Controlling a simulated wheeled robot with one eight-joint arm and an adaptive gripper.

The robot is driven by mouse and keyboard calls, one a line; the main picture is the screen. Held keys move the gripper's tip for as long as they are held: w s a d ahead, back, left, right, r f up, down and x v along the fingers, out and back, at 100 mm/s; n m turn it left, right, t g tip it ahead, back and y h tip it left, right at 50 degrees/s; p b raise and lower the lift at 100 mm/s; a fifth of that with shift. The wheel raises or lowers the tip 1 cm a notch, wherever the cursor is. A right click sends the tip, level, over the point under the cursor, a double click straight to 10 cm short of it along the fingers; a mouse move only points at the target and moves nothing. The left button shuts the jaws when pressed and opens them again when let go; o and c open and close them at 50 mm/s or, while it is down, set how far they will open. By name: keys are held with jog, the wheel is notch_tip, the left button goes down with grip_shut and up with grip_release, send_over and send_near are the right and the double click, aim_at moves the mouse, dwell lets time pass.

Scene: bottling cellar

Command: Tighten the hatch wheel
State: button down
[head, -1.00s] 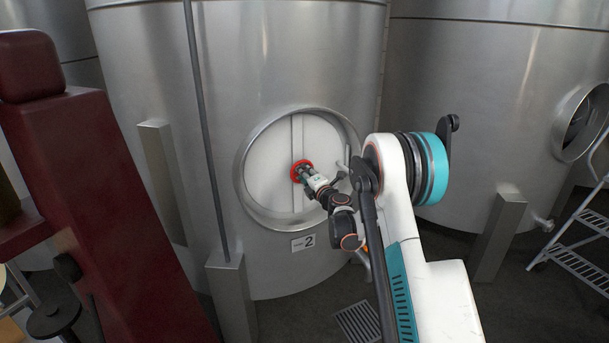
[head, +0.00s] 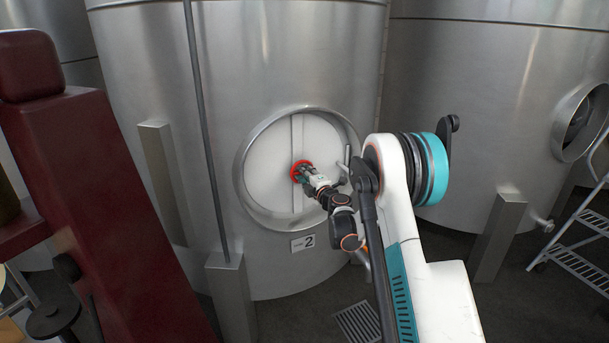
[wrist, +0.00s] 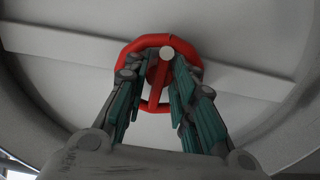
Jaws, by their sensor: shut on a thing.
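The red hatch wheel (head: 301,169) sits at the middle of the round white hatch (head: 265,168) on the steel tank marked 2. A vertical bar (head: 297,140) crosses the hatch behind the wheel. My gripper (head: 304,173) reaches the wheel from the lower right in the head view. In the wrist view the red wheel (wrist: 124,55) shows beyond my gripper (wrist: 160,85), whose teal-padded fingers stand on both sides of a red spoke and the pale hub. The gripper is shut on the wheel. The fingertips partly hide the rim.
The steel hatch collar (head: 243,187) surrounds the wheel, and a small handle (head: 347,157) stands at its right. A dark red machine (head: 100,200) fills the left side. A second tank (head: 470,110) and a metal step ladder (head: 580,245) stand at right.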

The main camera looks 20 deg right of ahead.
jog(key=c, duration=1.3)
grip_release()
jog(key=shift+c, duration=0.2)
jog(key=s+d, duration=0.1)
jog(key=s, duration=1.1)
jog(key=shift+d, duration=0.1)
